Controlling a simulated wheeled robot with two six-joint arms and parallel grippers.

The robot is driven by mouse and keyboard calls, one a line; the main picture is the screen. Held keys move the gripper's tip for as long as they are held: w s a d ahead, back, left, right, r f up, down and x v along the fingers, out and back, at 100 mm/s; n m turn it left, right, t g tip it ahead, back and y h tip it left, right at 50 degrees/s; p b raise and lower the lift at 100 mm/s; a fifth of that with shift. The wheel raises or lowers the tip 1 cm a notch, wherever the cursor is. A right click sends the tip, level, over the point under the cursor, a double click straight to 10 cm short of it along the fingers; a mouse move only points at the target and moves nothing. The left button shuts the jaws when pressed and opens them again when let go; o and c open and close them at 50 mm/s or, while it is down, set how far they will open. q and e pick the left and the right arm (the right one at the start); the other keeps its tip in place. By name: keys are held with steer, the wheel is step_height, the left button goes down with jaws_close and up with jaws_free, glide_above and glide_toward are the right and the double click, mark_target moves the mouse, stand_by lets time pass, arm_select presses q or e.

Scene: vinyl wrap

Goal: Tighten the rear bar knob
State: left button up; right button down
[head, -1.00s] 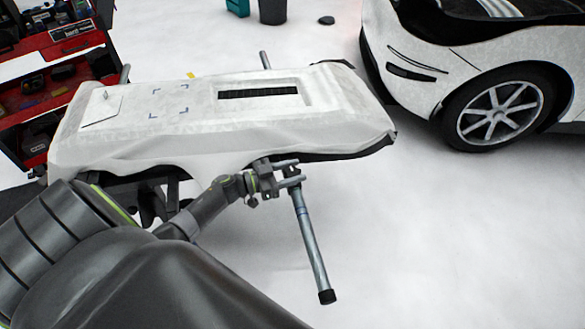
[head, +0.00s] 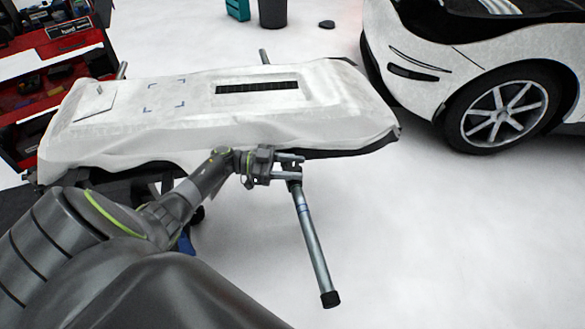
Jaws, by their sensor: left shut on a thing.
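A metal bar (head: 312,240) with a black end cap slants down toward me from the near edge of the white-covered stand (head: 190,125). My left gripper (head: 296,168) is at the upper end of this bar, just below the stand's near edge. Its two fingers point right and are shut on a small dark part there, which appears to be the rear bar knob. The fingers hide most of the knob, so its shape and thread are not visible. My right gripper is not in view.
A white car (head: 470,75) stands at the right. A red tool cart (head: 60,75) is at the left, close to the stand. Another bar end (head: 264,57) sticks up at the stand's far side. The floor right of the slanting bar is clear.

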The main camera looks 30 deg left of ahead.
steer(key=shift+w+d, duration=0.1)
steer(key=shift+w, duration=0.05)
arm_select(q)
steer(key=o, duration=0.9)
steer(key=shift+w+d, duration=0.1)
steer(key=shift+o, duration=0.2)
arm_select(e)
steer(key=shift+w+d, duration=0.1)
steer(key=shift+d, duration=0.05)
arm_select(q)
steer(key=b+v, duration=0.1)
steer(key=v, duration=0.6)
steer(key=shift+a, duration=0.3)
steer(key=shift+o, duration=0.2)
steer(key=shift+s, duration=0.2)
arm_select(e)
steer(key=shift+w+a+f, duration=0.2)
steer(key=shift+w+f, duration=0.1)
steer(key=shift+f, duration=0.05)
